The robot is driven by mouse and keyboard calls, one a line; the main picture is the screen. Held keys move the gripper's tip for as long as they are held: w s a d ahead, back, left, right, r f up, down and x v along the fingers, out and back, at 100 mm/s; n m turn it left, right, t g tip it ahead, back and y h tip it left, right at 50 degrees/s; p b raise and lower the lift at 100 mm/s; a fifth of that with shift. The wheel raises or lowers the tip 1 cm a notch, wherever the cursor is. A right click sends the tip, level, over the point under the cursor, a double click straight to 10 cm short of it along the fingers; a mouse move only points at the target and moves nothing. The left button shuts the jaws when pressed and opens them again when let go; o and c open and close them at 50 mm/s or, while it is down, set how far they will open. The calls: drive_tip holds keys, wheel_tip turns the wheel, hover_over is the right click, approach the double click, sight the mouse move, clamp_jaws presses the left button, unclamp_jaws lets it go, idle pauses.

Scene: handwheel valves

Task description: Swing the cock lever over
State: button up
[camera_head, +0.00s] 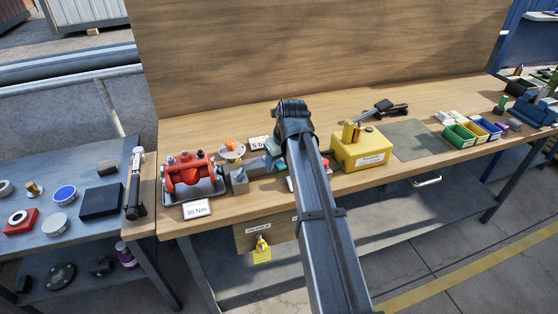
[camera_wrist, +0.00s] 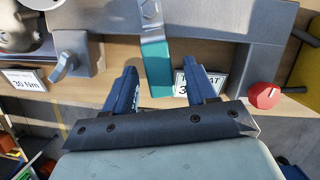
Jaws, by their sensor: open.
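The cock lever (camera_wrist: 157,68) is a flat bar with a teal grip end, bolted to a grey metal body (camera_wrist: 215,22) at the top of the wrist view. It points down toward my gripper (camera_wrist: 160,70). My gripper is open, with one dark blue finger on each side of the teal end and a gap showing on both sides. I cannot tell how deep the lever sits between the fingers. In the head view a bit of teal (camera_head: 280,165) shows beside my arm, which hides most of the fitting and my gripper.
A red knob (camera_wrist: 264,95) is right of the lever, and a small grey handle (camera_wrist: 63,66) is left. A white label (camera_wrist: 180,84) lies partly behind the right finger. On the bench are a red valve (camera_head: 190,172), a yellow box (camera_head: 362,150) and coloured bins (camera_head: 459,136).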

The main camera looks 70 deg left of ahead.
drive_tip(key=shift+r, duration=0.1)
drive_tip(key=shift+r, duration=2.9)
drive_tip(key=shift+r, duration=0.1)
drive_tip(key=v, duration=1.3)
drive_tip(key=shift+r, duration=0.3)
drive_tip(key=shift+d, duration=0.1)
